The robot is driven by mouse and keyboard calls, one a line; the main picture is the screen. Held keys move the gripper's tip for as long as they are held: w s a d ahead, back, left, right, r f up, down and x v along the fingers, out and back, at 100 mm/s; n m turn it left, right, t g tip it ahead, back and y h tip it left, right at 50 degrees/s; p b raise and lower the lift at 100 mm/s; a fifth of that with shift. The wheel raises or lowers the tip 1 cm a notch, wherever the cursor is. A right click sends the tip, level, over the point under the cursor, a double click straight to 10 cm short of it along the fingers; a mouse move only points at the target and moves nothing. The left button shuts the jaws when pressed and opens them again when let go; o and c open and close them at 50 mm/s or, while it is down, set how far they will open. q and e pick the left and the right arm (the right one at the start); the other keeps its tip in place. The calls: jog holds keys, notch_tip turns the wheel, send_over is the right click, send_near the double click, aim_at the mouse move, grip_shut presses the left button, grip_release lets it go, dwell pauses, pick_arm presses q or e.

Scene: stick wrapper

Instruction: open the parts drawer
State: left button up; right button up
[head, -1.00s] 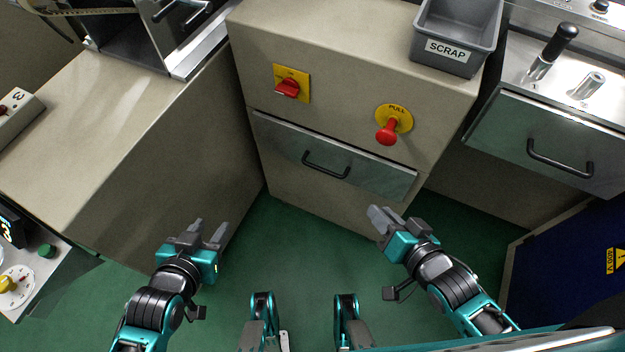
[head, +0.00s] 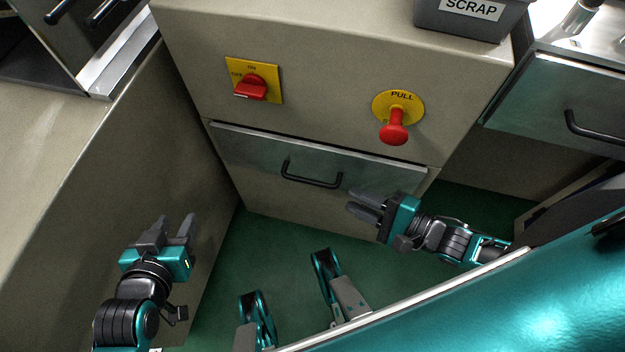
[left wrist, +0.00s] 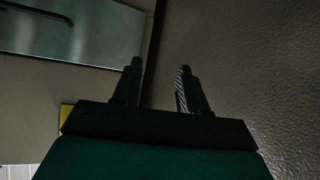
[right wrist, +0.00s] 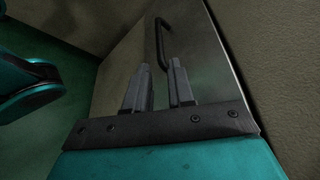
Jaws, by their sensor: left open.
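A closed grey metal drawer (head: 265,151) with a black bar handle (head: 312,183) is in the front of the beige cabinet. Its front and handle (right wrist: 159,45) also show in the right wrist view, beyond the fingertips. My right gripper (head: 349,200) is open and empty, just right of and a little below the handle, not touching it. My left gripper (head: 176,219) is open and empty, lower left of the drawer. The left wrist view shows part of the drawer front (left wrist: 85,35) at upper left. A second metal drawer (head: 545,95) with a black handle (head: 595,132) is at the right; no label shows on either.
Above the middle drawer are a red rotary switch (head: 250,87) on a yellow plate and a red pull knob (head: 395,130). A grey SCRAP bin (head: 465,22) stands on the cabinet (head: 340,50). A beige bench side (head: 150,160) is at left. Green floor (head: 280,235) lies below.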

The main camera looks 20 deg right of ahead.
aim_at(321, 185)
jog(key=b+x, duration=0.2)
jog(key=x, duration=0.8)
jog(key=shift+w+a+f+b, duration=0.15)
jog(key=shift+w+a+b, duration=0.05)
jog(key=shift+w+b, duration=0.2)
pick_arm(q)
jog(key=shift+w+d+f, duration=0.1)
jog(key=shift+d+f, duration=0.5)
jog(key=shift+f, duration=0.3)
pick_arm(e)
jog(key=shift+c, duration=0.4)
grip_shut()
pick_arm(q)
jog(key=shift+a, duration=0.1)
